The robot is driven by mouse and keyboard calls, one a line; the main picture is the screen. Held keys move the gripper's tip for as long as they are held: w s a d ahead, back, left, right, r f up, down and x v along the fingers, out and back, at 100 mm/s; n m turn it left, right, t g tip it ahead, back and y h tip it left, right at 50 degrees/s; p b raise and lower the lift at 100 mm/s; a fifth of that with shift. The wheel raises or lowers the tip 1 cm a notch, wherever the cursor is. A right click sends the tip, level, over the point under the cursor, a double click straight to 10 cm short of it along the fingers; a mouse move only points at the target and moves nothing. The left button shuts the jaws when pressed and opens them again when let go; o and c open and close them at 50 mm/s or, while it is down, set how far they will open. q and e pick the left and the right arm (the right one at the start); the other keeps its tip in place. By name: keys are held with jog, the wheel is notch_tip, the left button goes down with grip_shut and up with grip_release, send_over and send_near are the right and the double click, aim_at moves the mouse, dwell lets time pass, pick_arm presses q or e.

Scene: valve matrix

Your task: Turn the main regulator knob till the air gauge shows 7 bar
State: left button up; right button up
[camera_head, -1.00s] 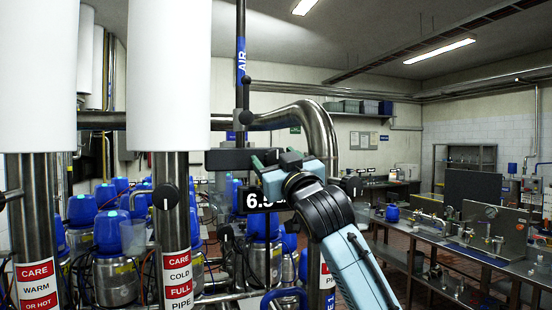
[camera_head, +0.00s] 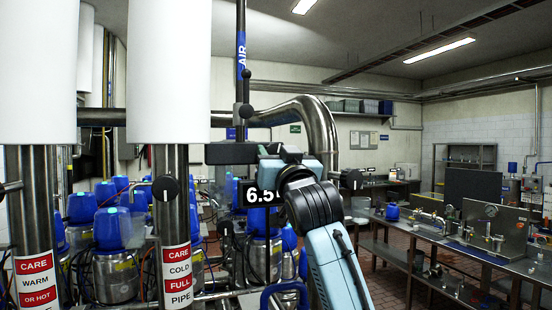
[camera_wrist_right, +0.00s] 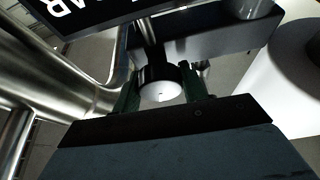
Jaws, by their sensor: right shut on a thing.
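The main regulator knob (camera_wrist_right: 160,92) shows in the right wrist view as a short dark-rimmed cylinder with a pale end face. My right gripper (camera_wrist_right: 164,82) has one finger on each side of the knob and is shut on it. In the head view my right gripper (camera_head: 268,152) hides the knob, beside a dark block (camera_head: 231,153) on the air pipe (camera_head: 241,60). The air gauge display (camera_head: 260,195) below reads about 6.5; its right part is hidden by my arm. In the wrist view the display (camera_wrist_right: 75,15) shows inverted letters "BAR". My left gripper is out of view.
A thick bent steel pipe (camera_head: 320,125) runs close behind my right arm. Pipes with white sleeves (camera_head: 168,70) stand at left, with a black knob (camera_head: 165,192) on one. Blue-topped vessels (camera_head: 110,228) stand below. A bench (camera_head: 480,255) is at right.

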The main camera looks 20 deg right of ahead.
dwell(0.3)
jog(key=o, duration=1)
jog(key=shift+c, duration=0.2)
jog(key=b+v, duration=0.4)
jog(key=v, duration=0.9)
jog(key=shift+s+b, duration=0.2)
jog(key=shift+b, duration=0.15)
